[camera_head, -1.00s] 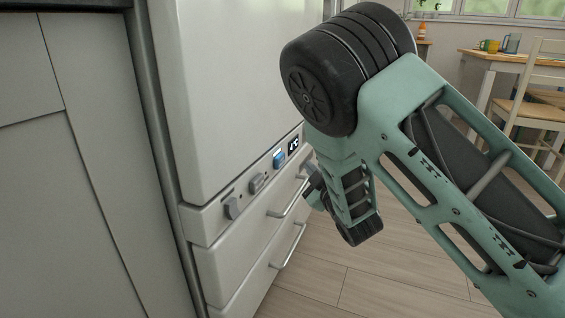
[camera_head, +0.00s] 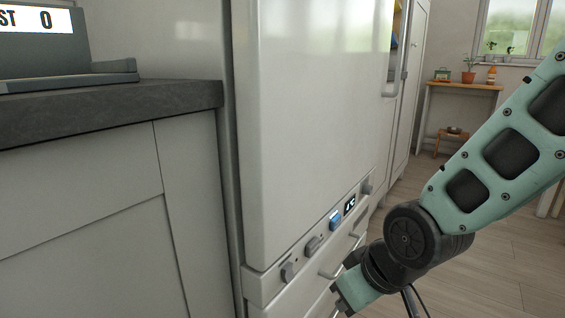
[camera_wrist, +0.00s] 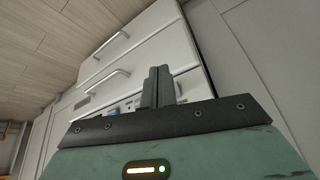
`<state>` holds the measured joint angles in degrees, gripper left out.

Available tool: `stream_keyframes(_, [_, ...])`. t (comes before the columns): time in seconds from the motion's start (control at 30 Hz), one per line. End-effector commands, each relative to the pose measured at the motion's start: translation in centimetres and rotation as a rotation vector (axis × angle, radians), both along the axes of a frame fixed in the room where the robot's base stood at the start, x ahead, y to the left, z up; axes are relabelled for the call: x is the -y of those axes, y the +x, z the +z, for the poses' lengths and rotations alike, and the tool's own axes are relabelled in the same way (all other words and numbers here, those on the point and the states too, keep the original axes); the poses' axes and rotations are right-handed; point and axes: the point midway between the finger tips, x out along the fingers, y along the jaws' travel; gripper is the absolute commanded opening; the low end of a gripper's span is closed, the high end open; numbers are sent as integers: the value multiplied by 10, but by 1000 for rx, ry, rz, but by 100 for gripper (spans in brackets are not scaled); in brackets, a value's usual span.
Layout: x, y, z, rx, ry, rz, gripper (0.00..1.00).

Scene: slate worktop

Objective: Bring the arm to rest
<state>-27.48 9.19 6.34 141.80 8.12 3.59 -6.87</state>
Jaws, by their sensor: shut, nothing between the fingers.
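My gripper (camera_wrist: 159,86) shows in the wrist view with its two dark fingers together and nothing between them. It points toward the white cabinet front with drawers (camera_wrist: 145,40). In the head view my arm reaches in from the right and bends down. The end of my arm is low, in front of the drawers of the tall white appliance (camera_head: 310,130). The fingertips are not clear in the head view, and I cannot tell whether they touch the appliance.
A control strip with several knobs, a blue-lit button (camera_head: 335,220) and a small display (camera_head: 350,205) runs across the appliance. A slate worktop (camera_head: 120,110) with a display device (camera_head: 50,50) stands at left. A wooden side table (camera_head: 462,88) stands far back. Open floor (camera_head: 480,280) lies at right.

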Motion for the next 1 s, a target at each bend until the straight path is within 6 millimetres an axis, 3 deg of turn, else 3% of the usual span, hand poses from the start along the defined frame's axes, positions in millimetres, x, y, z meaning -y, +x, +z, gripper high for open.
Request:
stream_keyframes(0.03, [0, -23, 19, -52, -16, 21, 0])
stream_keyframes(0.1, [3, -55, 31, -129, -54, 48, 0])
stream_keyframes(0.37, [34, -148, 71, -331, -235, 109, 0])
stream_keyframes(0.67, [34, -148, 141, -339, -237, 108, 0])
stream_keyframes(1.0, [34, -148, 245, -339, -236, 108, 0])
